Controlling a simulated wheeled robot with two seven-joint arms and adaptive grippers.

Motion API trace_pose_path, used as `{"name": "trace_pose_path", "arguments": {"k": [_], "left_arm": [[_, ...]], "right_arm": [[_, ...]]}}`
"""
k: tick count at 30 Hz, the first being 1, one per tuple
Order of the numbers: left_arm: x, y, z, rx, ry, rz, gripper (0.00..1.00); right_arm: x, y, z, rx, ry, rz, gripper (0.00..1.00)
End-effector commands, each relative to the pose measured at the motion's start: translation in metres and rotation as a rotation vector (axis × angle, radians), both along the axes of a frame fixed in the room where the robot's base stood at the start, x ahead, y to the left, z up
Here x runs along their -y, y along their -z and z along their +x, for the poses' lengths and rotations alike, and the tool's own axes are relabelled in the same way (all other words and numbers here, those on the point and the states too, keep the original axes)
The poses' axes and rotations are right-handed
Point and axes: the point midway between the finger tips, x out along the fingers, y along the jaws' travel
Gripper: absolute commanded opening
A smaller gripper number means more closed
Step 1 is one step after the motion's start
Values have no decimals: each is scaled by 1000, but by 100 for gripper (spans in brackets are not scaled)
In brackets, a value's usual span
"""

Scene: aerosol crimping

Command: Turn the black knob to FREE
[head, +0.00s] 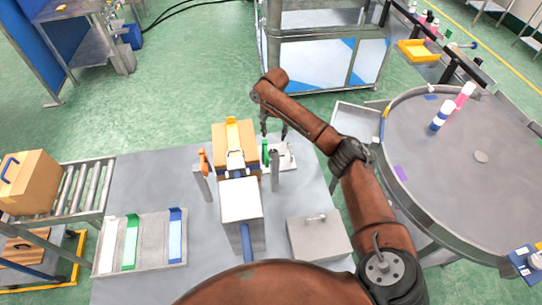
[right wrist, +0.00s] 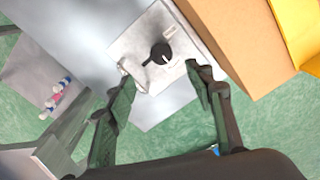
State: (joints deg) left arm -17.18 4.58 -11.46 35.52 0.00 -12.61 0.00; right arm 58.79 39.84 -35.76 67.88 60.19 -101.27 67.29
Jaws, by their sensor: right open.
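The black knob (right wrist: 160,54) is round, with a white mark on its face, and sits on a pale square box (right wrist: 136,45). A small label (right wrist: 170,30) lies beyond the knob; its lettering is too small to read, so I cannot tell the setting. In the head view the pale box (head: 287,163) is at the right of the carton, and the knob is mostly hidden. My right gripper (right wrist: 158,76) is open and empty, its fingers on either side of the knob's near side, apart from it. It also shows in the head view (head: 273,132) above the box. My left gripper is not in view.
A cardboard carton (right wrist: 235,42) stands right beside the box, with yellow material on it. In the head view, a green-topped post (head: 266,155) and a grey post (head: 275,176) stand close by. A round table (head: 450,165) with bottles is at the right.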

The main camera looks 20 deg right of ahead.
Motion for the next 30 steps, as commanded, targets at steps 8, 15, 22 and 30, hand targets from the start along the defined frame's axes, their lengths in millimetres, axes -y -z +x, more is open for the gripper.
{"name": "trace_pose_path", "arguments": {"k": [8, 15, 22, 30], "left_arm": [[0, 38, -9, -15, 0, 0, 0], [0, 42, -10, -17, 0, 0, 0], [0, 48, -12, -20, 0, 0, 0], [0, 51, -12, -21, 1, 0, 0]], "right_arm": [[-2, 48, 2, -13, -3, 0, 49], [-2, 75, 2, -15, -3, -1, 49], [-2, 110, 1, -15, -3, -1, 49], [-2, 124, 1, -13, -3, 0, 49]]}}
